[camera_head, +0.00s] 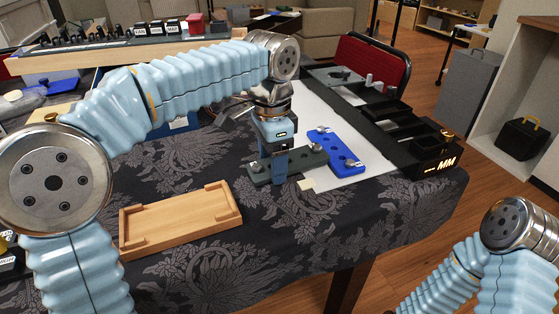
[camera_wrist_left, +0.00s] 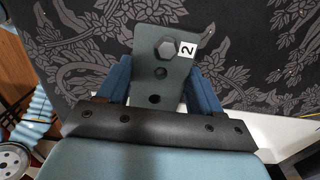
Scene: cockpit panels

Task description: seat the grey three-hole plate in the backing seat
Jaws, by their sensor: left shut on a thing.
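The grey three-hole plate (camera_head: 313,159) is held low over or on the dark patterned tablecloth; I cannot tell whether it touches. My left gripper (camera_head: 279,172) points down and is shut on it. In the left wrist view the plate (camera_wrist_left: 145,40) lies between the two blue fingers of the gripper (camera_wrist_left: 160,88). It shows two round dark holes, a dark hexagonal shape near its far end and a white label with "2". A wooden tray (camera_head: 183,219) with raised corner blocks lies empty to the left; I cannot tell whether it is the backing seat. My right gripper is out of view.
A blue plate (camera_head: 347,164) lies on a white sheet (camera_head: 308,98) just right of the grey plate. A black compartment rack marked "MM" (camera_head: 437,166) stands along the right table edge. A long wooden shelf (camera_head: 90,60) with small parts is at the back left.

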